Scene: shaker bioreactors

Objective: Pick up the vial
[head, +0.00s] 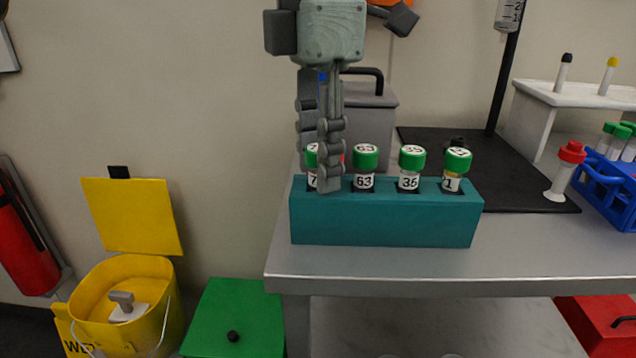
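A teal rack (385,222) stands at the front edge of the metal bench and holds several upright vials with green caps and white number labels. The leftmost vial (312,180) is partly hidden by my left gripper (318,165). The other vials are labelled 63 (364,182), apparently 36 (409,181) and apparently 21 (451,184). My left gripper points down, with one finger in front of the leftmost vial and the other farther back. Whether the fingers touch it is unclear. My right gripper is not in view.
A grey lidded box (369,105) stands behind the rack. A black stand base (480,165), a red-capped tube (565,170), a blue tube rack (612,190) and a white shelf (575,95) are to the right. A yellow bin (125,295) and green box (235,320) are lower left.

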